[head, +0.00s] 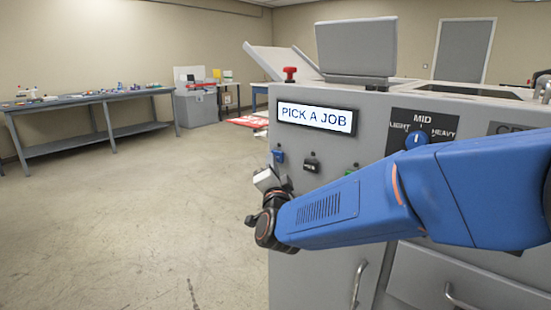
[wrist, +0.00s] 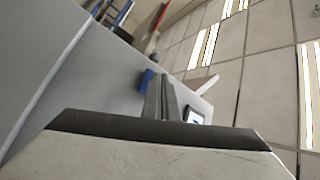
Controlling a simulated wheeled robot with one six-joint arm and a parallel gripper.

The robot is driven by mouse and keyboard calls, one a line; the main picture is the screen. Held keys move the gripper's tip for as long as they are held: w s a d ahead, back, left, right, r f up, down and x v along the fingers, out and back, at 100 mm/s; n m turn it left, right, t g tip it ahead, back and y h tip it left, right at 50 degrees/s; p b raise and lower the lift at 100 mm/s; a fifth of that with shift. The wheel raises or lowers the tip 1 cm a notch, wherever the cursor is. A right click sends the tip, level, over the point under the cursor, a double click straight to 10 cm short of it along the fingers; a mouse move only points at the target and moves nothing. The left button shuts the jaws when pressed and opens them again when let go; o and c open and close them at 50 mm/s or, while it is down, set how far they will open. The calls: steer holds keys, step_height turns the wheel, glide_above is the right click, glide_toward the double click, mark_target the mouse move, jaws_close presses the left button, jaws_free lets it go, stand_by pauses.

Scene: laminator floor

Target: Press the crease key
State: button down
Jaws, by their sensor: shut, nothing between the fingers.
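The grey machine (head: 315,225) has a lit display (head: 316,117) reading "PICK A JOB". Below it are a blue key (head: 278,155), a black key (head: 311,165) and a green key (head: 350,171) partly hidden by my arm. Their lettering is too small to read, so I cannot tell which is the crease key. My gripper (head: 284,183) is at the machine's front left, just below the blue key. In the wrist view, the shut, empty fingers (wrist: 164,88) point along the panel beside the blue key (wrist: 147,78); contact cannot be told. The display (wrist: 196,117) shows there too.
A blue dial (head: 416,140) marked LIGHT, MID, HEAVY is on the panel behind my arm. A red stop knob (head: 290,73) stands on the machine's top. Drawer handles are below my arm.

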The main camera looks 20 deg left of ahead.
steer(key=shift+w+d, duration=0.1)
steer(key=shift+w, duration=0.15)
stand_by(0.3)
steer(key=shift+s+a, duration=0.3)
steer(key=shift+s, duration=0.4)
steer(key=shift+s+a, duration=0.4)
steer(key=shift+s, duration=0.5)
steer(key=shift+s+a, duration=0.35)
steer(key=shift+s, duration=0.6)
steer(key=shift+s+a, duration=0.4)
steer(key=shift+s, duration=0.5)
